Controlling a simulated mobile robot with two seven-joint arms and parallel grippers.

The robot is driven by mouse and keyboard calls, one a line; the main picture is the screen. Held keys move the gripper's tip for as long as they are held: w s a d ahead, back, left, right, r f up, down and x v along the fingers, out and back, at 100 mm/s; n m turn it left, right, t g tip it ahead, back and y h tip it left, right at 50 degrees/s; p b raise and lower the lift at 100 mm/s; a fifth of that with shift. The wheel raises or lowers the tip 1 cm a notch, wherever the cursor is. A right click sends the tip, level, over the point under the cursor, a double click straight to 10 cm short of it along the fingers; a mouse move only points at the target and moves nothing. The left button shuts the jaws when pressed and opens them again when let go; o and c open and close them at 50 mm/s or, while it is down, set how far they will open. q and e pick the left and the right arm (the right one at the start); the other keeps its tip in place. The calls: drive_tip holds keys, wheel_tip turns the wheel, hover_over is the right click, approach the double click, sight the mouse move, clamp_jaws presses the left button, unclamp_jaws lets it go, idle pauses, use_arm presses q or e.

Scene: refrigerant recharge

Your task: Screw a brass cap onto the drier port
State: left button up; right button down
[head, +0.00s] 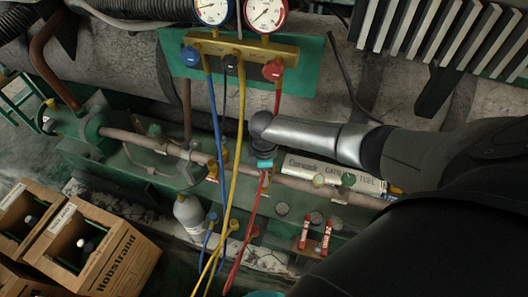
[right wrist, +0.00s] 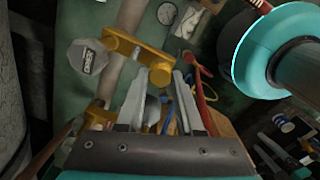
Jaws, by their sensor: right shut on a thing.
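My right gripper (head: 264,160) reaches down over the pipe unit in the head view; its fingers are mostly hidden there. Brass fittings (head: 213,170) also show on the pipe in the head view, left of the gripper. I cannot tell which is the drier port. My left gripper is not in view.
A brass gauge manifold (head: 240,48) hangs above, with blue, yellow and red hoses (head: 239,130) running down beside my right gripper. A grey bottle (head: 189,214) stands below. Red tubes (head: 304,233) stand on the right.

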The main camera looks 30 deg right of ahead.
drive_tip(key=shift+s+a+m+p, duration=0.1)
drive_tip(key=shift+m+p, duration=0.45)
drive_tip(key=shift+m, duration=0.45)
drive_tip(key=shift+f+m, duration=0.15)
drive_tip(key=shift+m, duration=0.15)
drive_tip(key=shift+s+m+p, duration=0.1)
drive_tip(key=shift+m+p, duration=0.5)
drive_tip(key=shift+m, duration=0.1)
drive_tip(key=c, duration=1)
unclamp_jaws()
drive_tip(key=shift+m, duration=0.3)
drive_tip(key=o, duration=0.5)
drive_tip(key=shift+o, duration=0.2)
drive_tip(key=shift+w, duration=0.2)
